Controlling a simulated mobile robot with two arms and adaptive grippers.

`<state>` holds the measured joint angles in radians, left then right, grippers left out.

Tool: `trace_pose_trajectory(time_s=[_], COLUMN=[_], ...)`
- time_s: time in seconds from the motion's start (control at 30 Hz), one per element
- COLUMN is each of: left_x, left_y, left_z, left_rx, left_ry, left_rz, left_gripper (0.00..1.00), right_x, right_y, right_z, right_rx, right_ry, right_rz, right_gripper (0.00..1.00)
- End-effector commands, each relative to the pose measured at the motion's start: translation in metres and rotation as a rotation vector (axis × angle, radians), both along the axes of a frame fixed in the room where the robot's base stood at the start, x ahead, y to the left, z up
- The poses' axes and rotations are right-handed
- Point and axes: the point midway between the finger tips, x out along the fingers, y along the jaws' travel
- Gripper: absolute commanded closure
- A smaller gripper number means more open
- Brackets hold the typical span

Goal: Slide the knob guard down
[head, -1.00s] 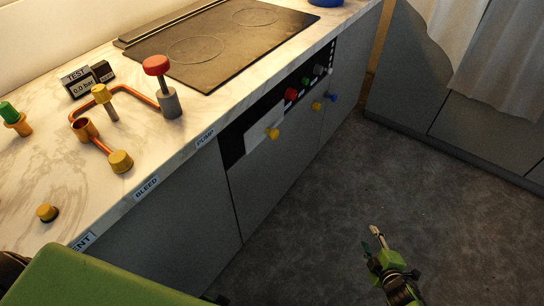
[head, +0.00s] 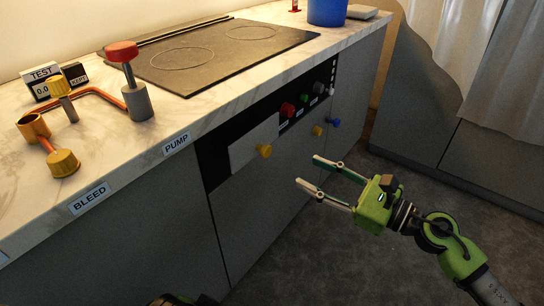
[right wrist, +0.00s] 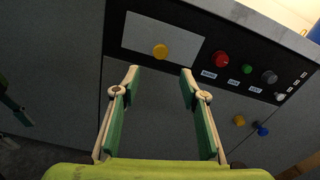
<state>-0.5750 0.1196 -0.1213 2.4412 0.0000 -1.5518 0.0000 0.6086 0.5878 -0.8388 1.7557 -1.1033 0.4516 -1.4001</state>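The knob guard (head: 243,152) is a pale flat plate on the black control panel of the counter front, with a yellow knob (head: 264,150) on it. In the right wrist view, the guard (right wrist: 140,33) is at top centre, and its yellow knob (right wrist: 160,51) sits near its lower edge. My right gripper (head: 308,170) is open and empty, to the right of the yellow knob and apart from it. In the right wrist view, its fingertips (right wrist: 160,72) are spread just below the knob. Whatever lies behind the plate is hidden.
Red (head: 288,109), green (head: 304,98) and grey (head: 319,88) knobs are right of the guard. Lower yellow (head: 317,131) and blue (head: 333,122) knobs stick out. The marble counter (head: 215,112) overhangs the panel. The floor in front is free.

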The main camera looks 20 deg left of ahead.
Motion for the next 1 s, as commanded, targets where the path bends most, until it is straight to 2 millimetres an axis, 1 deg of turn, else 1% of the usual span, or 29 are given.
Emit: trace_pose_trajectory(time_s=[0.03,0.3,0.5,0.6,0.7,1.0], left_x=[0.001,0.004,0.004,0.004,0.004,0.004], left_y=[0.0,-0.001,-0.001,-0.001,-0.001,-0.001], left_z=[-0.002,-0.013,-0.013,-0.011,-0.01,-0.009], left_rx=[0.0,0.0,0.0,0.0,0.0,0.0], left_ry=[0.004,0.007,0.006,0.004,0.004,0.003], left_rz=[0.0,-0.001,-0.001,0.0,0.0,0.0], left_gripper=[0.6,0.6,0.6,0.6,0.6,0.6], right_x=[0.002,0.023,0.035,0.039,0.041,0.042], right_y=[0.01,0.065,0.097,0.107,0.112,0.114], right_z=[0.003,0.003,0.001,0.001,0.001,0.001], right_rx=[0.004,0.005,0.005,0.004,0.005,0.005], right_ry=[0.0,0.003,0.004,0.005,0.005,0.005], right_rz=[0.003,0.002,0.0,-0.001,-0.002,-0.002], right_gripper=[0.6,0.6,0.6,0.6,0.6,0.6])
